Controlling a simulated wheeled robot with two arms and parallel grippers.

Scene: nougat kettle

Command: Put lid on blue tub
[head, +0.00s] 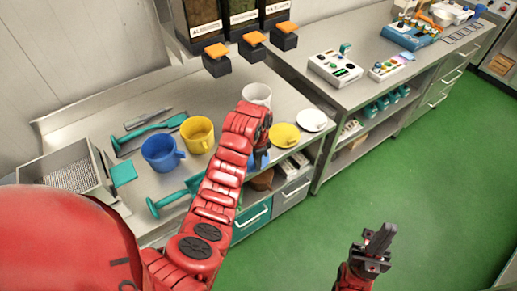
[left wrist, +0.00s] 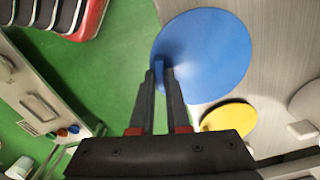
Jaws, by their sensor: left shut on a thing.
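The blue tub (head: 160,155) stands on the steel counter in the head view, open side up, with its handle to the right. My left gripper (left wrist: 160,72) is shut on the upright tab of the round blue lid (left wrist: 212,65) in the left wrist view. In the head view the lid (head: 250,166) is mostly hidden behind my left arm, near the counter's front edge, to the right of the tub. I cannot tell whether it touches the counter. My right gripper (head: 380,238) is over the green floor, away from the counter, and looks empty; its jaw gap is unclear.
A yellow tub (head: 197,134) stands close to the blue tub, and a white tub (head: 257,94) is further back. Yellow (head: 285,135) and white (head: 312,120) lids lie to the right. Teal utensils (head: 165,203) lie around the blue tub. Dispensers (head: 215,60) hang above the counter.

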